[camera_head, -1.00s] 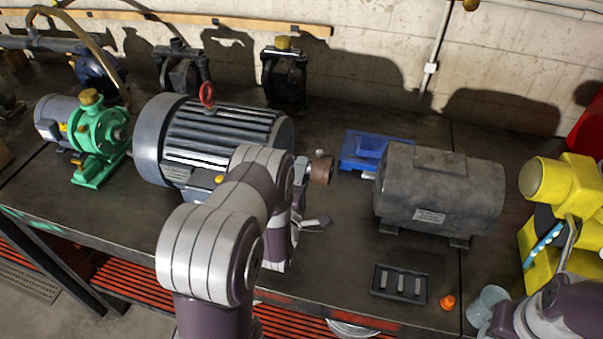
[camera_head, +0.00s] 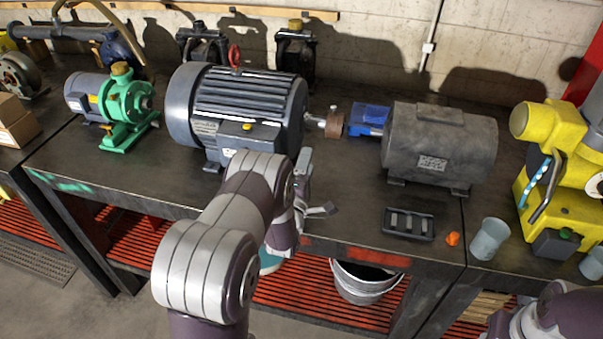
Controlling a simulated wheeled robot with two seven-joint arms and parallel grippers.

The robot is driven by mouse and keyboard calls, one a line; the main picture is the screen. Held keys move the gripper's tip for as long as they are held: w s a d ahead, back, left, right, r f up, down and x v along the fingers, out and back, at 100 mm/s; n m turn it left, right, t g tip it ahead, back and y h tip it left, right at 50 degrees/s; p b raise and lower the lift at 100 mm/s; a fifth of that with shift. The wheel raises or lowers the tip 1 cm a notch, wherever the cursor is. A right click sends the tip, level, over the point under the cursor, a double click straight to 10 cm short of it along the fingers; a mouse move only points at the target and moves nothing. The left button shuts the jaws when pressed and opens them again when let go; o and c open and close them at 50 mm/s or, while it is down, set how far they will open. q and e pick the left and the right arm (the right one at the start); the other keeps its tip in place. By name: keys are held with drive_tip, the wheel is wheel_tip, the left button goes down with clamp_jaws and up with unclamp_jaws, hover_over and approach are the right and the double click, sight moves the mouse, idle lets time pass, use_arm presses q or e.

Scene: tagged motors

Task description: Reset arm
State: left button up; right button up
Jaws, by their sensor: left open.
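My left arm comes up from the bottom of the head view. Its gripper (camera_head: 318,188) is at the front edge of the bench, in front of the large dark motor and left of the black tray. It is open, and nothing shows between its fingers. The large dark motor (camera_head: 240,105) has a red lifting eye, a label and a shaft pointing right to a brown coupling (camera_head: 333,124). A grey motor (camera_head: 440,145) with a label stands to the right. Part of my right arm shows at the bottom right; its gripper is out of view.
A green pump (camera_head: 128,105) stands at the left. A black tray (camera_head: 408,224), an orange piece (camera_head: 453,239) and a cup (camera_head: 489,239) lie near the front edge. A yellow machine (camera_head: 560,170) stands at the right. A bucket (camera_head: 362,282) is below.

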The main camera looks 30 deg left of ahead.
drive_tip(key=shift+f, duration=0.25)
drive_tip(key=shift+s, duration=0.15)
